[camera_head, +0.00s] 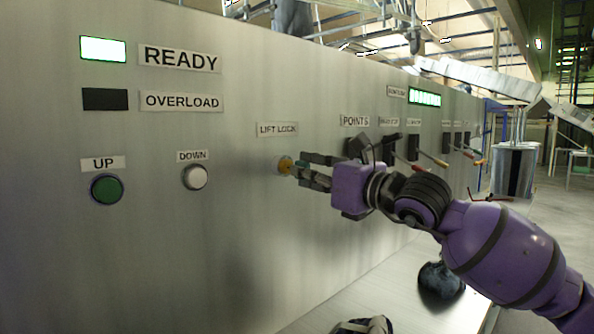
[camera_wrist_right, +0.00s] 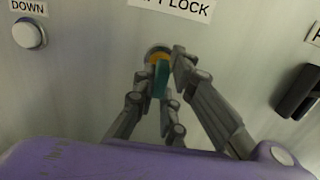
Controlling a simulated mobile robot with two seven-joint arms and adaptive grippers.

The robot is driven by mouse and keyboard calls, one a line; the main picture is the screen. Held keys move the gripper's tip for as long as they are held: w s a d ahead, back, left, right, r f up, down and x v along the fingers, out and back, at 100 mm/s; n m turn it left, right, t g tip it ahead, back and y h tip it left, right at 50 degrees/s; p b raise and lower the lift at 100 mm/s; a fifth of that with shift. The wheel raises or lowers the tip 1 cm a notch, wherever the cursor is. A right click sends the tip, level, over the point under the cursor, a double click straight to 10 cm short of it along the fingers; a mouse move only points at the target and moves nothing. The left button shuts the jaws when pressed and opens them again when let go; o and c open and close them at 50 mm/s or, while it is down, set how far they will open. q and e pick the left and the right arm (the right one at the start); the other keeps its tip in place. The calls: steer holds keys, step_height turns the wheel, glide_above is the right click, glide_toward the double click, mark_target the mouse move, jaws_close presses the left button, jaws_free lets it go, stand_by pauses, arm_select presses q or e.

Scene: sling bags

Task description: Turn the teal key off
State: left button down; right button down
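The teal key (camera_wrist_right: 161,80) sits in a round yellow-orange lock (camera_head: 285,165) under the "LIFT LOCK" label on the grey panel. In the right wrist view the key stands nearly upright, leaning slightly. My right gripper (camera_head: 304,170) is at the lock, its fingers pointing at the panel. In the right wrist view its spread fingers (camera_wrist_right: 160,72) stand on both sides of the key; I cannot tell whether they touch it. In the head view the fingers hide most of the key. My left gripper is not in view.
A green UP button (camera_head: 106,189) and a white DOWN button (camera_head: 195,177) are left of the lock. Several lever switches, including a dark one under "POINTS" (camera_head: 357,147), are close to its right. A lit READY lamp (camera_head: 103,49) is above an unlit OVERLOAD lamp (camera_head: 105,99).

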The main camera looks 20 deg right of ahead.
steer(key=shift+f+n+b, duration=0.15)
steer(key=shift+n+b, duration=0.6)
steer(key=shift+n, duration=0.55)
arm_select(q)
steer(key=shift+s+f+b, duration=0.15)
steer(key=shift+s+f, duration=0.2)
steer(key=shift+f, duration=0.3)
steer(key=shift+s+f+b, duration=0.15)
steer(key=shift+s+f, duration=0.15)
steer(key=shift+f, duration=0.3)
arm_select(e)
steer(key=shift+n, duration=0.6)
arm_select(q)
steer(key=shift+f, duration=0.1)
arm_select(e)
steer(key=shift+n+b, duration=0.6)
steer(key=shift+n, duration=0.4)
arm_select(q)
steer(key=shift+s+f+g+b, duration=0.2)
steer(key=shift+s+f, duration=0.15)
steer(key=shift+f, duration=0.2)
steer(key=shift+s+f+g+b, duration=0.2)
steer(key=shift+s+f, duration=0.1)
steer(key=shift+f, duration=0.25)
arm_select(e)
steer(key=shift+n, duration=0.9)
